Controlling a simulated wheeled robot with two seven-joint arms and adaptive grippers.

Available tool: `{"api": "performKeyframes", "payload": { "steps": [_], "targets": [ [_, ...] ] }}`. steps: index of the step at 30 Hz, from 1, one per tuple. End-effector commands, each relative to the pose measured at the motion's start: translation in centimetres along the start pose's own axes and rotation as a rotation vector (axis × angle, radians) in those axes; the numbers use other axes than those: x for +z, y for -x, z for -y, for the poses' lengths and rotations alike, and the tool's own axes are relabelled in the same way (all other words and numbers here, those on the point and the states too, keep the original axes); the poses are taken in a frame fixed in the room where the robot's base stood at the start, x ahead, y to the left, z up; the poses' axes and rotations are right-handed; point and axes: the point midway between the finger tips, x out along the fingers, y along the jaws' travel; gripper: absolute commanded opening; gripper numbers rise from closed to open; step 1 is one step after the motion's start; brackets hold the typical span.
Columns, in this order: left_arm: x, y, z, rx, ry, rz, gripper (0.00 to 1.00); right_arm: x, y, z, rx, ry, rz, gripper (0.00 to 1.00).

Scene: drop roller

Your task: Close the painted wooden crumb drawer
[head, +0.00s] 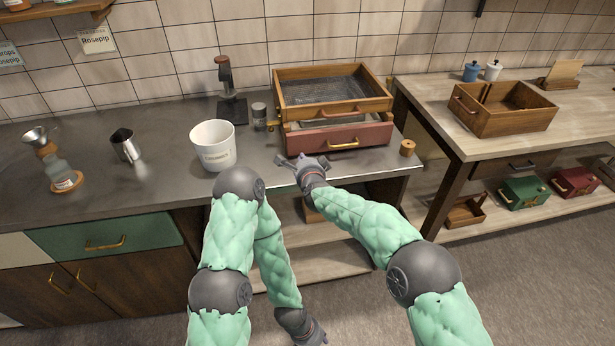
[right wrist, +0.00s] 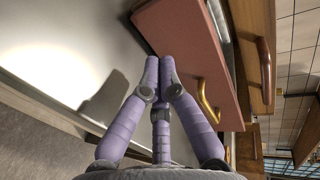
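The crumb drawer has a red painted front (head: 350,135) with a brass handle (head: 343,143). It stands part way out under a wooden box with a mesh top (head: 335,107), and a pale strip of its inside shows behind the front. My right gripper (head: 301,162) is just in front of the drawer's lower left part. In the right wrist view its fingertips (right wrist: 159,62) are together with nothing seen between them, close to the red front (right wrist: 185,50), left of the handle (right wrist: 207,102). Contact cannot be told. My left gripper (head: 308,334) hangs low before the counter, its fingers unclear.
A white bucket (head: 213,146) and a glass jar (head: 259,116) stand left of the box on the grey counter (head: 150,185). A small wooden knob-like piece (head: 407,148) stands to its right. A side table (head: 430,95) holds an open wooden box (head: 500,120).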

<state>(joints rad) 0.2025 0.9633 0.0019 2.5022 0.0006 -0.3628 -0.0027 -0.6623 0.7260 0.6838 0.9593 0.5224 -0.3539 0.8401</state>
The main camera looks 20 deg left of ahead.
Motion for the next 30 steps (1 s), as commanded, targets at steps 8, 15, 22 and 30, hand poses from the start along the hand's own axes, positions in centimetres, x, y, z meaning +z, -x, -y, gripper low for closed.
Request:
{"api": "performKeyframes", "payload": {
  "steps": [8, 15, 22, 30],
  "targets": [
    [0.1, 0.6, -0.2, 0.000, 0.000, 0.003, 0.40, 0.1, 3.4, 0.0, 0.002, 0.001, 0.003, 0.00],
    [0.1, 1.2, -0.4, 0.000, 0.000, 0.002, 0.40, 0.1, 6.4, 0.0, 0.003, 0.001, 0.002, 0.00],
    [0.2, 1.5, -0.5, 0.000, 0.000, 0.002, 0.40, 0.1, 8.0, -0.2, 0.004, 0.000, 0.002, 0.00],
    [0.2, 1.5, -0.5, 0.000, 0.000, 0.002, 0.40, -0.4, 8.2, -1.0, 0.018, 0.011, -0.002, 0.00]
  ]
}}
